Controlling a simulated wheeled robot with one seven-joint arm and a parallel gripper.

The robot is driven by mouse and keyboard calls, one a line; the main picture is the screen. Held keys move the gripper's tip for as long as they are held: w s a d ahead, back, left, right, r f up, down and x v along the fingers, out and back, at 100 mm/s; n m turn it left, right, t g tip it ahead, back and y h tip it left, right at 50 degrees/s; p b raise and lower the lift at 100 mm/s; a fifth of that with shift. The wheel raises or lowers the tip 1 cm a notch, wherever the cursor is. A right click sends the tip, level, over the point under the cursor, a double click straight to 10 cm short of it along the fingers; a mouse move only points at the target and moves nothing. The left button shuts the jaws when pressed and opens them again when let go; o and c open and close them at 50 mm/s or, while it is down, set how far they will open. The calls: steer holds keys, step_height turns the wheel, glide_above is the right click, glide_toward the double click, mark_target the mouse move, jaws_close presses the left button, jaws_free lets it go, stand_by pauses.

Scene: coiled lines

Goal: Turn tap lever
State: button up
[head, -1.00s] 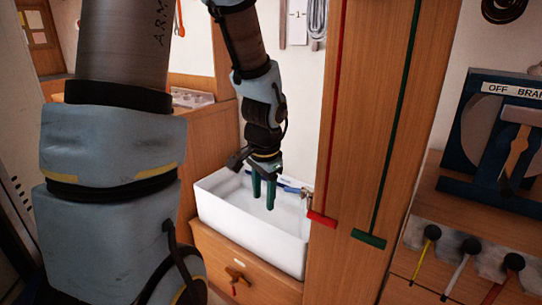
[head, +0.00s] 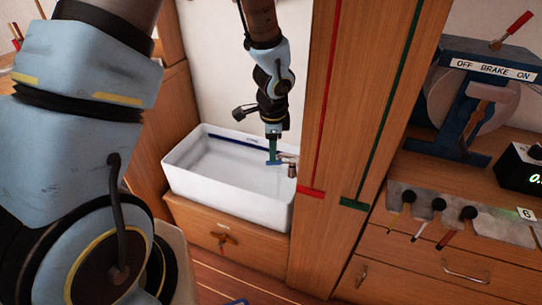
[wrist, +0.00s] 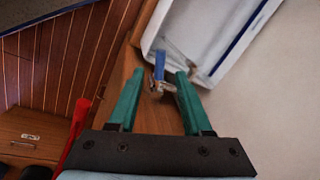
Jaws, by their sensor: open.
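The blue tap lever (wrist: 159,65) shows in the wrist view, lying between the two green fingertips of my gripper (wrist: 158,76) as seen from above. It joins the metal tap (wrist: 158,87) at the sink's end. In the head view my gripper (head: 272,157) points down over the right end of the white sink (head: 183,185), with the tap (head: 290,165) just to its right. The fingers are open, one on each side of the lever; I cannot tell whether either touches it. In the head view the lever (head: 273,163) is partly hidden by the fingers.
A wooden post (head: 331,110) with a red strip and a green strip stands close right of the sink. A wooden drawer (head: 240,247) with a handle is below the sink. A blue brake unit (head: 470,105) stands on the counter at right. The sink basin is empty.

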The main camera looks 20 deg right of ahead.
mark_target(280, 162)
steer(key=shift+w+d+f, duration=0.1)
steer(key=shift+w+f, duration=0.1)
steer(key=shift+f, duration=0.95)
steer(key=shift+w+d+f, duration=0.1)
steer(key=shift+w+f, duration=0.1)
steer(key=shift+f, duration=0.9)
jaws_close()
